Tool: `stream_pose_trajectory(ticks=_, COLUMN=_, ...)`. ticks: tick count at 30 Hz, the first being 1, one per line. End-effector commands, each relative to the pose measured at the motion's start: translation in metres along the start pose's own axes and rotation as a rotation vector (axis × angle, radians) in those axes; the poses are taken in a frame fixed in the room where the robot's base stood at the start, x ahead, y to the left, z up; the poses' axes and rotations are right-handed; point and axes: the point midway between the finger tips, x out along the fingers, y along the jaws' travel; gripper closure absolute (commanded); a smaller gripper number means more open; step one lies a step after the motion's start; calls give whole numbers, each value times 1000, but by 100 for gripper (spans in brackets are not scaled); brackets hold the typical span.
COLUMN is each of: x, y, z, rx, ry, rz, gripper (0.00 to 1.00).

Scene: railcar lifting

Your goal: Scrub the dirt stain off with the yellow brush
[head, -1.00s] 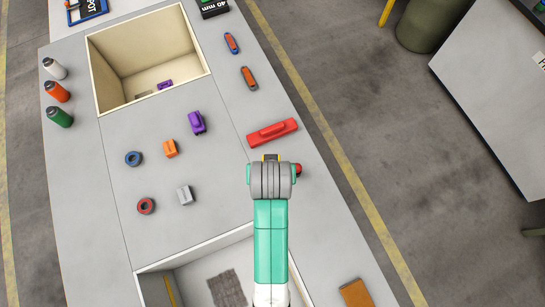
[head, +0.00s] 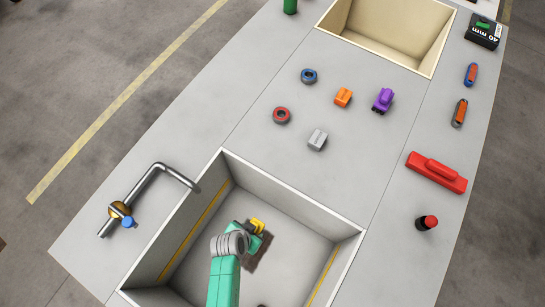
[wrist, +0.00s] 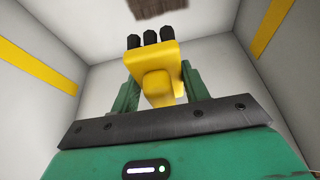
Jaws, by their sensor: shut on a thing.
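The yellow brush (head: 257,225) is held by my gripper (head: 252,234) inside the sink basin (head: 292,193). In the wrist view the brush (wrist: 156,77) sits between the two green fingers, with its black bristles pointing away from the gripper. The brown dirt stain (head: 263,252) is a dark patch on the basin floor, partly hidden by my gripper. Its edge also shows at the top of the wrist view (wrist: 165,9). There the bristles appear short of the stain; I cannot tell their height above the floor.
The basin has high walls with yellow strips (head: 196,232). A metal tap (head: 150,178) stands on its left. The worktop holds a red block-like tool (head: 436,171), a red-capped black item (head: 427,222) and several small parts. A cream bin (head: 388,48) is at the far end.

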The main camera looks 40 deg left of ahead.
Motion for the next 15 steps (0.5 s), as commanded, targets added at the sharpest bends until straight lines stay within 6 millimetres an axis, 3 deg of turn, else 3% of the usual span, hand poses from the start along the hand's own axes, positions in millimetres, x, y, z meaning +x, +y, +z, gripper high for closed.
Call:
stream_pose_trajectory(ticks=1, x=16, y=-3, z=18, rx=-11, ry=-2, rz=-4, gripper=73)
stream_pose_trajectory(ticks=5, x=29, y=-7, z=41, rx=-20, ry=2, rz=-16, gripper=73)
stream_pose_trajectory(ticks=11, x=31, y=-8, z=48, rx=-22, ry=3, rz=-20, gripper=73)
stream_pose_trajectory(ticks=15, x=44, y=-8, z=53, rx=-22, ry=2, rz=-20, gripper=73)
